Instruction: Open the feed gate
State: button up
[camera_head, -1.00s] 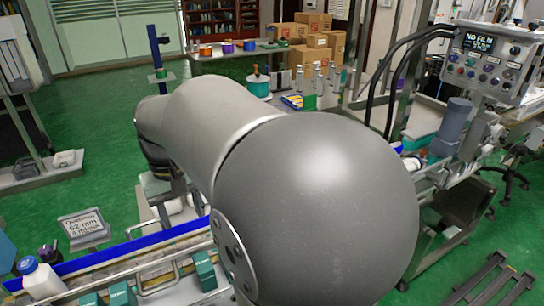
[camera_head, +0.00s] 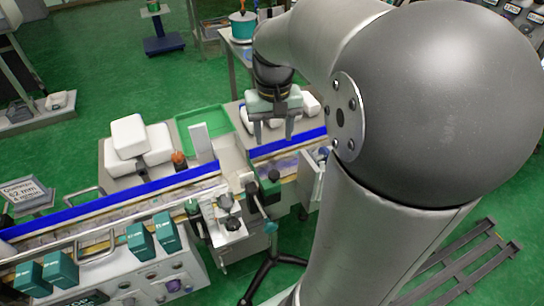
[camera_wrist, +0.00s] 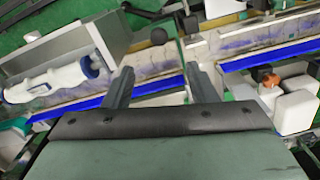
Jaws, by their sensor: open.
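My gripper (camera_head: 273,132) is open and empty, pointing down above the conveyor (camera_head: 110,205) just right of its middle gap. Its two fingers also show spread apart in the wrist view (camera_wrist: 158,72). No part is clearly marked as the feed gate. I cannot tell which part is the gate.
Teal boxes (camera_head: 140,240) line the front. My arm hides the head view's right side.

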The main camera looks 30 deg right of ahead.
aim_at(274, 173)
notch_tip(274, 173, down, 13)
jog(key=shift+d+f, duration=0.1)
jog(key=shift+f, duration=0.05)
